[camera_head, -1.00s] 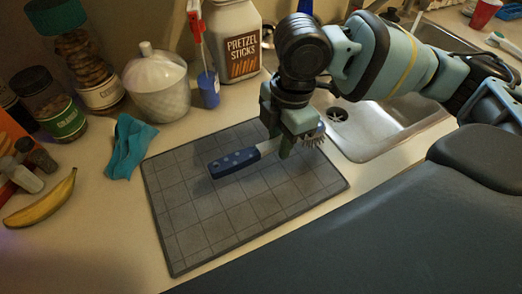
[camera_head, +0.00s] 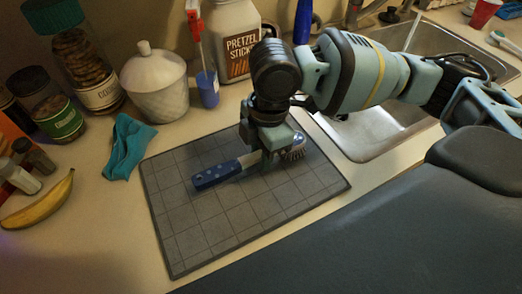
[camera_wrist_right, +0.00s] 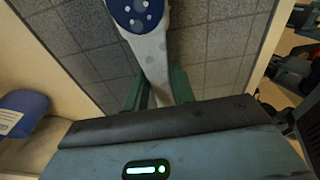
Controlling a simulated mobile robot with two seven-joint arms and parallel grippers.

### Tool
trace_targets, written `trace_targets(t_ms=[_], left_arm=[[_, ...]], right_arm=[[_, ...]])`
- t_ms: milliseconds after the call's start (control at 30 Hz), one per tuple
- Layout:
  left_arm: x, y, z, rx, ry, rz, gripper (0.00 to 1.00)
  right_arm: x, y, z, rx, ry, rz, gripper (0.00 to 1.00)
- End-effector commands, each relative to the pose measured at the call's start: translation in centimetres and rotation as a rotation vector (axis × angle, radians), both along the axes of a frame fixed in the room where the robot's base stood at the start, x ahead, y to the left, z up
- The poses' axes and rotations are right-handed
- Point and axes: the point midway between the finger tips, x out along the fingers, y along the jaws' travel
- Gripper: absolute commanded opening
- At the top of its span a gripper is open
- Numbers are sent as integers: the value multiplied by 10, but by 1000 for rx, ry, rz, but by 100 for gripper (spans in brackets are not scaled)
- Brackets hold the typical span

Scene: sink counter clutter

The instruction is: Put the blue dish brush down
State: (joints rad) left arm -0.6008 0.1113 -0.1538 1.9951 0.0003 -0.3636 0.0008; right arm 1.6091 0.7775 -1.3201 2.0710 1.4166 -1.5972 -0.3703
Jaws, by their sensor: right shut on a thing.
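The blue dish brush (camera_head: 217,175) has a blue spotted handle end, a white neck and pale bristles at its right end. It lies roughly level, low over the grey gridded mat (camera_head: 200,230); I cannot tell whether it touches the mat. My right gripper (camera_head: 270,165) points down and is shut on the brush's neck near the head. In the right wrist view the brush neck (camera_wrist_right: 152,55) runs between the fingers of my right gripper (camera_wrist_right: 158,92). The brush head is hidden there. My left gripper is not in view.
The sink (camera_head: 375,130) lies right of the mat. Behind stand a pretzel jar (camera_head: 230,40), a blue cup with a red-handled brush (camera_head: 208,90) and a white lidded jar (camera_head: 156,85). A teal cloth (camera_head: 128,147) and a banana (camera_head: 38,200) lie left. The mat's front is clear.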

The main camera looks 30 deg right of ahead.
Motion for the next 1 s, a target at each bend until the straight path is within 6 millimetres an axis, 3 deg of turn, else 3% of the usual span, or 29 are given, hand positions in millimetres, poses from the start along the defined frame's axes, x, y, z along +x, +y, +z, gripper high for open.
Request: trace_targets(t_ms=[167, 200, 367, 733, 1000], left_arm=[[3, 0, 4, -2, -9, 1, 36], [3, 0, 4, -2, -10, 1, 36], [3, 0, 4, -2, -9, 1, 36], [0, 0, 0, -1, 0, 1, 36], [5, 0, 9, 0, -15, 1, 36]], right_arm=[[0, 0, -2, 0, 0, 0, 7], [0, 0, -2, 0, 1, 1, 27], [0, 0, -3, 0, 1, 1, 47], [0, 0, 0, 0, -1, 1, 47], [1, -4, 47, 0, -6, -1, 47]])
